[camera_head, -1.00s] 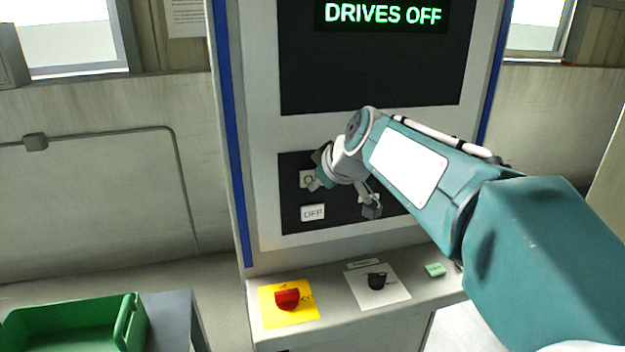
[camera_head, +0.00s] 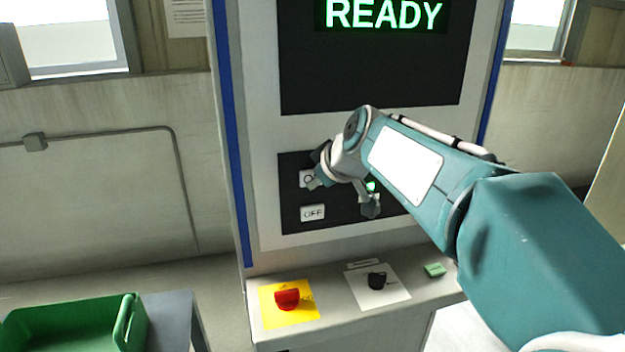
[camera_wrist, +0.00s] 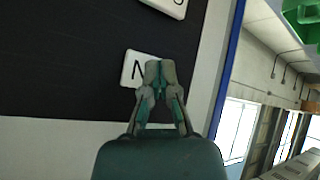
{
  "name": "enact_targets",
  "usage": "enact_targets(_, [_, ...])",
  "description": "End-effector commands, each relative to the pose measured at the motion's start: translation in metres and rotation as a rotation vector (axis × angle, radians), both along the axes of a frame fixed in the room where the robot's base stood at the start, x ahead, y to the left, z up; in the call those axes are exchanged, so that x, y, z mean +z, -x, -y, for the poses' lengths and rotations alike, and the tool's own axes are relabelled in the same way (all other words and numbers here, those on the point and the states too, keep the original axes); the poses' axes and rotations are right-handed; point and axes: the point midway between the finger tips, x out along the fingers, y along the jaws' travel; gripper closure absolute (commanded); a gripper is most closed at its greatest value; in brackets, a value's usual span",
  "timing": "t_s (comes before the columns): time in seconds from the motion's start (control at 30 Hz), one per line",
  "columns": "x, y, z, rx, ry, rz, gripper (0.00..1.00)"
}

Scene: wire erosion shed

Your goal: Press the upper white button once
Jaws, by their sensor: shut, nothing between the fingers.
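The upper white button (camera_head: 306,179) is on the black panel of the machine, partly hidden by my gripper; an "O" shows on it. In the wrist view the same button (camera_wrist: 131,69) shows an "N" beside my fingertips. My gripper (camera_wrist: 159,72) is shut and empty, its tips over the right part of that button; I cannot tell whether they touch it. In the head view my gripper (camera_head: 318,180) is at the button's right side. The lower white button (camera_head: 312,213) reads "OFF". The screen (camera_head: 384,15) reads "READY" in green. A green light (camera_head: 371,187) glows beside my wrist.
Below, the console shelf (camera_head: 334,321) carries a red knob (camera_head: 287,299) on a yellow plate, a black knob (camera_head: 377,281) on a white plate and a small green block (camera_head: 435,270). A green bin (camera_head: 66,327) is at the lower left.

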Motion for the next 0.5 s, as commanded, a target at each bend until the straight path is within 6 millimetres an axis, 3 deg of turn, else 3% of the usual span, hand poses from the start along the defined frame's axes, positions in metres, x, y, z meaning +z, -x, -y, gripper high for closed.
enact_targets(0.5, [0.000,0.014,0.004,-0.001,-0.001,0.000,1.00])
